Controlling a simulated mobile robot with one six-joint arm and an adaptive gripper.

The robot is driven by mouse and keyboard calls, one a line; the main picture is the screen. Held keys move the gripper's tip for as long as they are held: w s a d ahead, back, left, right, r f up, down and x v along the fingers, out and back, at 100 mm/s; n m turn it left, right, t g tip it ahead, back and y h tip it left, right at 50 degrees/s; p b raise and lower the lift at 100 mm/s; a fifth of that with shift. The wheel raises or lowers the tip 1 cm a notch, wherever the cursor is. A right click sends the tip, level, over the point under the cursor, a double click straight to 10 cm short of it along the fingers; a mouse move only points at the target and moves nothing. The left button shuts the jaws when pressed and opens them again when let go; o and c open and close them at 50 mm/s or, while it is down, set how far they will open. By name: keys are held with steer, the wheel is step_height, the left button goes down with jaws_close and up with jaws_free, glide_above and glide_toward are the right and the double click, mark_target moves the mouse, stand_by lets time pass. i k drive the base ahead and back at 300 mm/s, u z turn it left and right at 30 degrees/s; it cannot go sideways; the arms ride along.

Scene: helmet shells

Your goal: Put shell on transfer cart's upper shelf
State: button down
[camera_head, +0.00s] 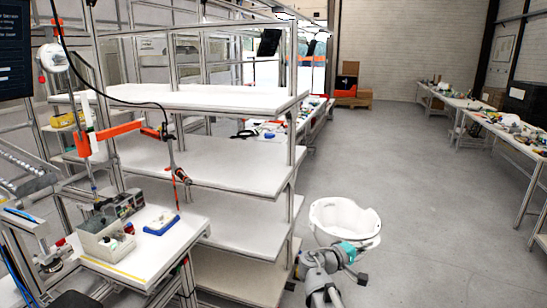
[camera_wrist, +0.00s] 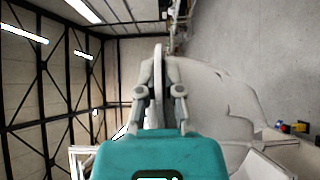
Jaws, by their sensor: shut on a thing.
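The white helmet shell (camera_head: 343,222) is at the lower right of centre in the head view, open side up and slightly tilted, held in the air above the floor. My gripper (camera_head: 352,256) is at its near lower edge and shut on its rim. In the wrist view my gripper (camera_wrist: 159,78) has its fingers closed on the thin rim, and the shell (camera_wrist: 215,92) spreads to the right. A metal-framed unit with several white shelves (camera_head: 200,98) stands left of the shell, apart from it. I cannot tell whether this unit is the transfer cart.
A workbench (camera_head: 150,262) with bins, a blue tray and an orange tool arm stands at the near left. Long tables (camera_head: 500,135) with parts line the right wall. Orange and brown boxes (camera_head: 350,90) stand at the back. The grey floor (camera_head: 410,180) between is clear.

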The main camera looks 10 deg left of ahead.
mark_target(252, 160)
steer(key=z, duration=0.1)
steer(key=i, duration=1.55)
steer(key=u, duration=0.45)
